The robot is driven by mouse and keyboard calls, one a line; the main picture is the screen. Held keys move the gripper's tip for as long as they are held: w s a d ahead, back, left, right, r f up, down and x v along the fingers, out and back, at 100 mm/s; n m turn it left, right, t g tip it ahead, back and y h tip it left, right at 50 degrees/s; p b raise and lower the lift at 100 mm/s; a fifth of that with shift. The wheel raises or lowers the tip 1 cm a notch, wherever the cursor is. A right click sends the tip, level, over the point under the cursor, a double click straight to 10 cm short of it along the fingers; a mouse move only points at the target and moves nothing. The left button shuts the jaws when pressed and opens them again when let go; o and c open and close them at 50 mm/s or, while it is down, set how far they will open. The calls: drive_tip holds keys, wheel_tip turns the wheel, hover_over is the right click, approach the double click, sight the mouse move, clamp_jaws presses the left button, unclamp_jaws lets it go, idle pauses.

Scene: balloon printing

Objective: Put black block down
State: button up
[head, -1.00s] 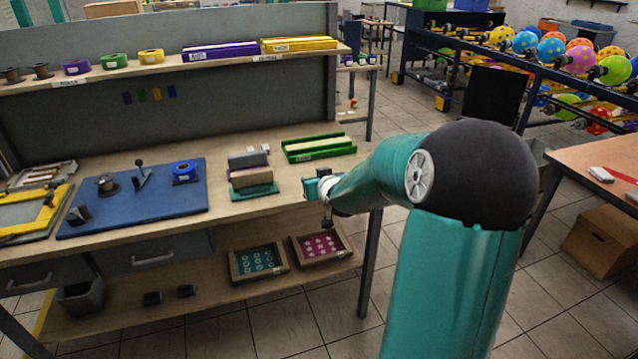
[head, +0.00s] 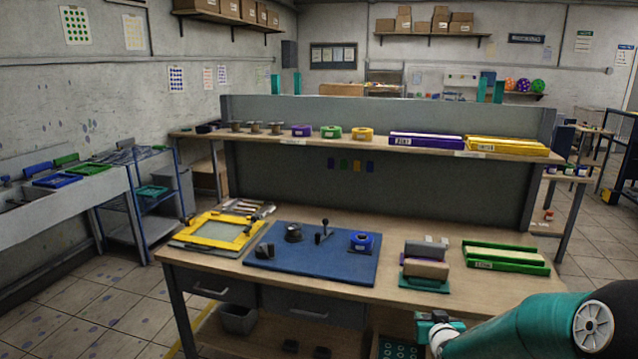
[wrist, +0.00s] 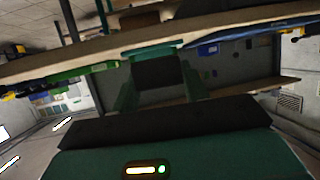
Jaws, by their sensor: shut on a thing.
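My gripper (head: 435,328) is at the lower right of the head view, in front of the workbench's front edge and below the green-based block stack (head: 426,268). The wrist view, which looks upside down, shows my gripper (wrist: 158,85) with its green fingers on either side of a dark block (wrist: 158,73). I take this as the black block, held by the shut gripper; its far side is hidden. In the head view the block cannot be made out clearly. The workbench (head: 350,278) is wooden.
A blue mat (head: 310,262) with small tools and a blue tape roll lies on the bench. A yellow frame (head: 220,230) is left of it, and a green tray (head: 505,256) is right of the stack. Dark small blocks (head: 321,351) sit on the lower shelf. Bare wood shows along the front right.

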drive_tip(key=s+a+f+n+y, duration=0.1)
drive_tip(key=s+a+f, duration=0.1)
drive_tip(key=a+f, duration=0.95)
drive_tip(key=s+a+f, duration=0.2)
drive_tip(key=s+f, duration=0.2)
drive_tip(key=s, duration=0.1)
drive_tip(key=shift+s+f, duration=0.15)
drive_tip(key=shift+f, duration=0.1)
